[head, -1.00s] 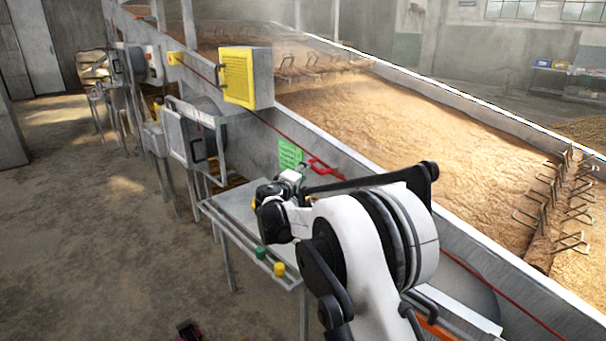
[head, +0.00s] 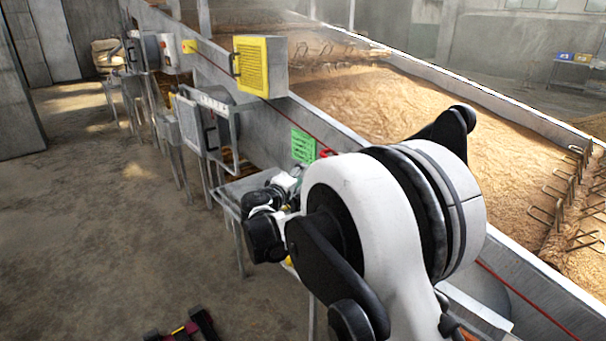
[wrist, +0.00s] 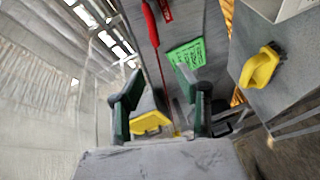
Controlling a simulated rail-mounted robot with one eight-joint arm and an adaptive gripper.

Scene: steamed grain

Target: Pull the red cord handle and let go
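The red cord handle (head: 328,153) sits on the trough's side wall in the head view, mostly hidden behind my arm. In the wrist view a red handle (wrist: 151,22) shows near the top edge. The red cord (wrist: 161,70) runs down from it along the grey wall. My gripper (wrist: 158,72) is open, its two dark green fingers apart with nothing gripped. The handle lies beyond the fingertips, apart from them. In the head view my arm largely hides the gripper.
A green tag (head: 303,146) hangs on the trough wall beside the handle; it also shows in the wrist view (wrist: 187,55). A yellow guard box (head: 262,66) stands further along the trough.

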